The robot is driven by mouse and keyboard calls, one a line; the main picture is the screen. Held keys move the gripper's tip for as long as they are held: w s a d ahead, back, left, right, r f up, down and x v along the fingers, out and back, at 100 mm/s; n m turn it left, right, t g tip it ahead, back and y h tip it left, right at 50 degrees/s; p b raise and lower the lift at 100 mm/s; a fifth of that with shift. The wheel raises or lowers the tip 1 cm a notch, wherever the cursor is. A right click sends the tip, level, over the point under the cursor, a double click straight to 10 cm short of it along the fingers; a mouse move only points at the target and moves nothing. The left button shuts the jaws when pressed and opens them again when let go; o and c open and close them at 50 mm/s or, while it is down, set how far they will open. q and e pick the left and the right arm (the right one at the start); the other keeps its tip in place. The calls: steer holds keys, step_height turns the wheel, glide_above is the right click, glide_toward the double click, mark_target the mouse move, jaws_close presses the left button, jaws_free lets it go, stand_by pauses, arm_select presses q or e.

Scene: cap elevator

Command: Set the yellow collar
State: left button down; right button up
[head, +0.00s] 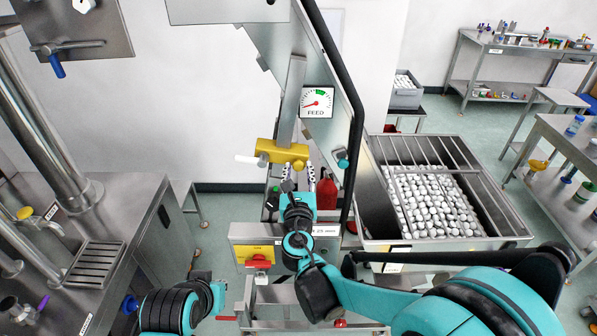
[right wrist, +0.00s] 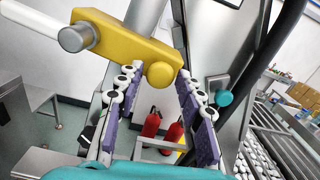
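The yellow collar (head: 283,153) sits around a slanted grey post on the machine. A white handle (head: 246,159) sticks out of its left end, and a round yellow knob (right wrist: 162,75) shows on its front in the right wrist view. My right gripper (head: 298,174) is just below the collar. In the right wrist view its purple-padded fingers (right wrist: 158,82) are spread, one on each side of the knob, with visible gaps. A FEED gauge (head: 316,102) beside the post has a red needle pointing lower left, outside the green band. My left gripper (head: 213,291) is low at left; its fingers are unclear.
A slanted elevator frame with a black edge (head: 352,105) rises right of the collar. A teal knob (head: 341,154) is on it. A hopper of white caps (head: 432,200) is at right. A red knob (head: 260,262) is below.

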jaws_close()
step_height(320, 180, down, 7)
steer(key=a+b, duration=0.1)
steer(key=b, duration=0.5)
steer(key=shift+s+a, duration=0.1)
steer(key=o, duration=0.6)
jaws_free()
steer(key=shift+c, duration=0.2)
steer(key=s, duration=1.2)
